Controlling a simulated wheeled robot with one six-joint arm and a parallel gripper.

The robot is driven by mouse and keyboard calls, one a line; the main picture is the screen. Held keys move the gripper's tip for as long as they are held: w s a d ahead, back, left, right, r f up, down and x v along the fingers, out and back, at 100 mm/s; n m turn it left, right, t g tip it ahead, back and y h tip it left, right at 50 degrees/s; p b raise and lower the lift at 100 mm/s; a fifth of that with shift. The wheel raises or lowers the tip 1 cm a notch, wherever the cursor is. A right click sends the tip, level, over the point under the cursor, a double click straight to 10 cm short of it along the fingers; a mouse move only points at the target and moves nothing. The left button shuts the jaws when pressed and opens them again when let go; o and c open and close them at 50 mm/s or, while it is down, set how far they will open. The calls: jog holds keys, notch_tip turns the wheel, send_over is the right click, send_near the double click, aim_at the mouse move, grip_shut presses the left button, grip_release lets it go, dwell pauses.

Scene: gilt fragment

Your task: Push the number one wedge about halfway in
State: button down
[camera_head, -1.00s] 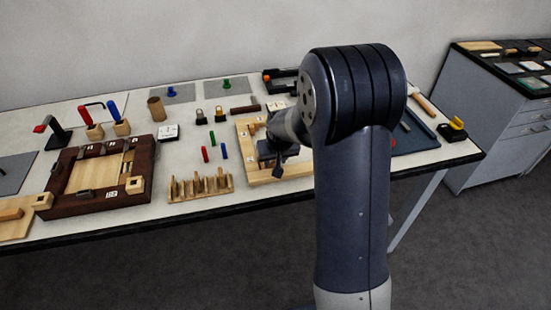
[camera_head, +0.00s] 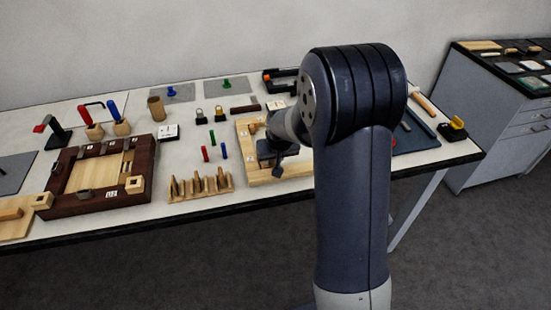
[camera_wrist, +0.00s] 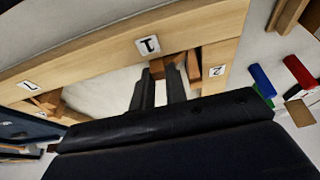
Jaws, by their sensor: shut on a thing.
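The light wooden frame (camera_head: 243,150) lies on the white table, partly hidden behind my arm. In the wrist view its bar (camera_wrist: 105,58) carries a label with a 1 (camera_wrist: 148,45). The brown number one wedge (camera_wrist: 158,67) sits against the bar's inner edge just below that label. My gripper (camera_wrist: 160,75) is shut on this wedge, with its two dark fingers reaching to it. In the head view my gripper (camera_head: 276,160) is low over the frame, and the wedge is hidden there. How deep the wedge sits is not clear.
A second brown wedge (camera_wrist: 193,68) is close to the right of my fingers, by the label 2 (camera_wrist: 217,71). A slotted wooden rack (camera_head: 200,187) lies at the table's front.

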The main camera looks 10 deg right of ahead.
jog(key=shift+a, duration=0.6)
jog(key=c, duration=1.4)
grip_release()
jog(key=shift+d, duration=0.1)
jog(key=b+v, duration=0.1)
jog(key=v, duration=0.9)
jog(key=shift+s+r, duration=0.25)
jog(key=shift+r, duration=0.1)
jog(key=shift+f, duration=0.1)
